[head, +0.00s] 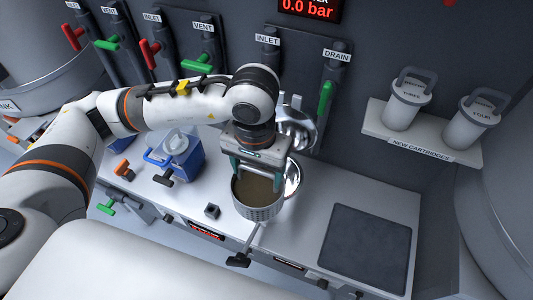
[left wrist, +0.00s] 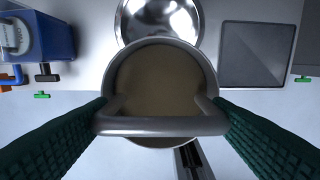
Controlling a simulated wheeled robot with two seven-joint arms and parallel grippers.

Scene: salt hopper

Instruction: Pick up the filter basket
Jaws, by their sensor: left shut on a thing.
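The filter basket (head: 258,203) is a grey perforated metal cup with brownish contents and a bail handle. In the left wrist view the basket (left wrist: 160,80) fills the middle, its handle (left wrist: 160,125) lying across between the green fingers. My left gripper (head: 262,165) is above the basket and shut on its handle. The basket looks upright, in front of a round shiny metal bowl-like opening (head: 293,178), which also shows behind it in the left wrist view (left wrist: 160,18). I cannot tell how high the basket is above the counter. My right gripper is not in view.
A dark square mat (head: 366,248) lies on the counter at right. A blue container (head: 182,160) stands at left. A shelf (head: 420,140) holds two white cartridges. Valve handles line the back wall, including a green drain handle (head: 325,98). The counter between basket and mat is clear.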

